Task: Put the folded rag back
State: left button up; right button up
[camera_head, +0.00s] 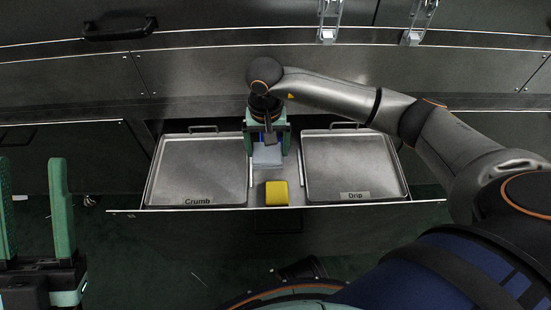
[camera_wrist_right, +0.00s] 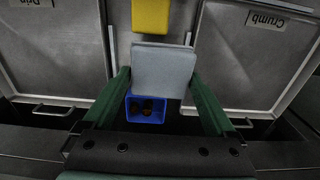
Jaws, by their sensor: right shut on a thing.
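The folded rag (camera_head: 267,157) is a flat grey-blue square in the middle channel of the open drawer (camera_head: 300,217). It also shows in the right wrist view (camera_wrist_right: 163,70). My right gripper (camera_head: 267,150) is shut on the rag, with one green finger on each side of it. I cannot tell whether the rag touches the drawer floor. A yellow block (camera_head: 276,193) lies in front of the rag in the same channel. A blue open box (camera_wrist_right: 146,109) with dark things in it sits behind the rag, partly covered. My left gripper (camera_head: 31,165) is open and empty at the far left.
The Crumb tray (camera_head: 190,160) and the Drip tray (camera_head: 352,160) fill the drawer on either side of the channel, both empty. Thin metal dividers edge the channel. The cabinet front with latches (camera_head: 327,36) stands behind. Dark floor lies in front of the drawer.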

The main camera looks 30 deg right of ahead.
aim_at(275, 149)
jog(key=d+f, duration=0.1)
jog(key=w+d+f+b, duration=0.1)
jog(key=f, duration=0.1)
jog(key=d+f, duration=0.1)
jog(key=shift+w+f, duration=0.3)
jog(key=shift+w, duration=0.1)
jog(key=shift+w+d+f+b, duration=0.15)
jog(key=shift+f+b, duration=0.9)
jog(key=shift+f, duration=0.65)
jog(key=shift+f, duration=0.1)
jog(key=o, duration=0.7)
jog(key=shift+f, duration=0.1)
jog(key=shift+o, duration=0.7)
